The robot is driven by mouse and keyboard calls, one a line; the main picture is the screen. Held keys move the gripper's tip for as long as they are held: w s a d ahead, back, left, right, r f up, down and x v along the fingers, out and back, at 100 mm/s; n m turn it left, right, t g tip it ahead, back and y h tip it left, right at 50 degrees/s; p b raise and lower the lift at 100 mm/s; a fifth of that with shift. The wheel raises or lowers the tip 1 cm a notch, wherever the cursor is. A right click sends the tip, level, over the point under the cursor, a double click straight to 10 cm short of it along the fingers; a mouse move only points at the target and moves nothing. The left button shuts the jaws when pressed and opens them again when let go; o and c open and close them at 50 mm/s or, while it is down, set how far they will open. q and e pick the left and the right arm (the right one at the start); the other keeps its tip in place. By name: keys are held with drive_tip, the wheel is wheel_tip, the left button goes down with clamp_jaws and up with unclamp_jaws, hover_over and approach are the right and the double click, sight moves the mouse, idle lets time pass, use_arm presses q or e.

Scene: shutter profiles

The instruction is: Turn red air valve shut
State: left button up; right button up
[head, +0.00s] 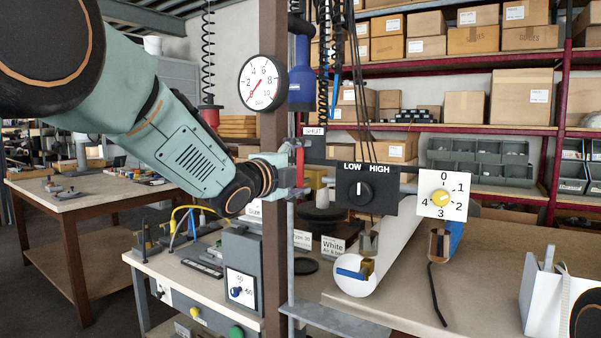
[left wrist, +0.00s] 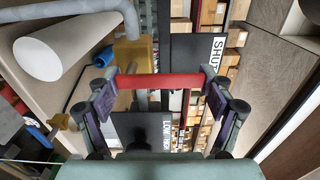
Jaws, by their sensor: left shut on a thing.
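The red air valve handle (head: 299,160) stands upright in the head view, beside the post and just below a small SHUT label (head: 314,131). My left gripper (head: 296,174) is at the handle, coming from the left. In the left wrist view the red handle (left wrist: 160,81) runs across between the two fingers of my left gripper (left wrist: 160,92), which is shut on it. The SHUT label (left wrist: 217,60) shows just right of the handle there. The valve body is mostly hidden by the gripper and dark plates.
A round pressure gauge (head: 262,84) hangs on the brown post (head: 273,215) close to my left arm. A black LOW/HIGH switch box (head: 366,188) and a white dial with a yellow knob (head: 443,195) stand right of the handle. Coiled black cables hang above.

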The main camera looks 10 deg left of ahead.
use_arm(q)
drive_tip(key=shift+r, duration=0.2)
drive_tip(key=o, duration=1.6)
drive_tip(key=shift+w+f, duration=0.1)
drive_tip(key=v, duration=1.2)
